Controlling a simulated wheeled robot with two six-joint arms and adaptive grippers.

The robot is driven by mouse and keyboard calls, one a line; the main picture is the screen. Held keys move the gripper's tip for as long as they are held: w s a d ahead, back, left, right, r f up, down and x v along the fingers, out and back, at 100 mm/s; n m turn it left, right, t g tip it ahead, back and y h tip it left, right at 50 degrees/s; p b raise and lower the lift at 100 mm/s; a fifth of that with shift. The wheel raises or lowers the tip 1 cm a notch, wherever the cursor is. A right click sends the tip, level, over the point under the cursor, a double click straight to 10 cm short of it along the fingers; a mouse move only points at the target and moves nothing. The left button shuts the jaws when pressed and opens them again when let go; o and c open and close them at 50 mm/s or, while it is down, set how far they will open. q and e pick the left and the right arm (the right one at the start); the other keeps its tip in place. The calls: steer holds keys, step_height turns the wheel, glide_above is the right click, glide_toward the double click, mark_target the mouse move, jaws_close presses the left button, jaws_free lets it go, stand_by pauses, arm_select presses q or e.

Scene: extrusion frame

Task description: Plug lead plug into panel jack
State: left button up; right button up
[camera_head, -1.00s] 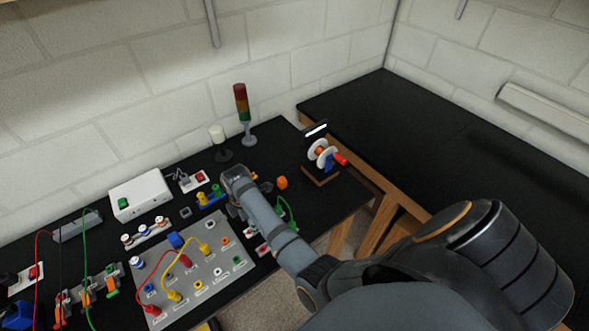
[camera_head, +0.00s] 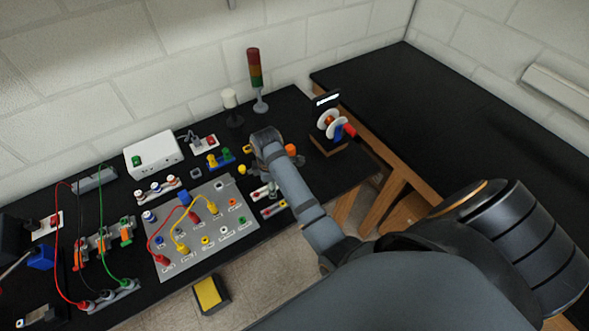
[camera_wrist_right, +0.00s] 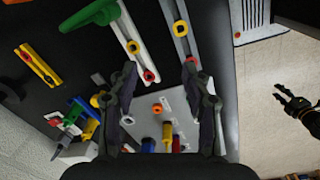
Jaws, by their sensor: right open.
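The grey jack panel (camera_head: 205,262) lies on the black table, with coloured jacks such as an orange jack (camera_head: 232,202) and a green jack (camera_head: 241,220). A red lead with a red plug (camera_head: 163,260) and a yellow lead with a yellow plug (camera_head: 183,250) loop over it. My right gripper (camera_wrist_right: 159,75) is open and empty above the table. Two pale strips with yellow and red sockets (camera_wrist_right: 182,28) show beyond its fingers. The panel also shows between the fingers (camera_wrist_right: 145,105). In the head view my arm hides the fingertips.
A signal tower (camera_head: 255,75), a white box (camera_head: 152,157) and a reel stand (camera_head: 328,145) stand towards the back. Leads hang at the left. A green tapered piece (camera_wrist_right: 90,15) shows in the wrist view.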

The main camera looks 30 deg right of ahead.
steer(key=s+d+m, duration=0.1)
steer(key=s, duration=0.1)
steer(key=s+d+f+m, duration=0.1)
steer(key=s+m, duration=0.1)
steer(key=s+d+m+t, duration=0.1)
steer(key=s, duration=0.1)
steer(key=shift+s+d+f+m, duration=0.15)
steer(key=shift+s+d+m, duration=0.1)
steer(key=shift+s+m, duration=0.15)
steer(key=shift+s+d+f, duration=0.1)
steer(key=shift+s, duration=0.05)
steer(key=shift+f+m, duration=0.1)
steer(key=shift+m, duration=0.2)
steer(key=shift+d, duration=0.1)
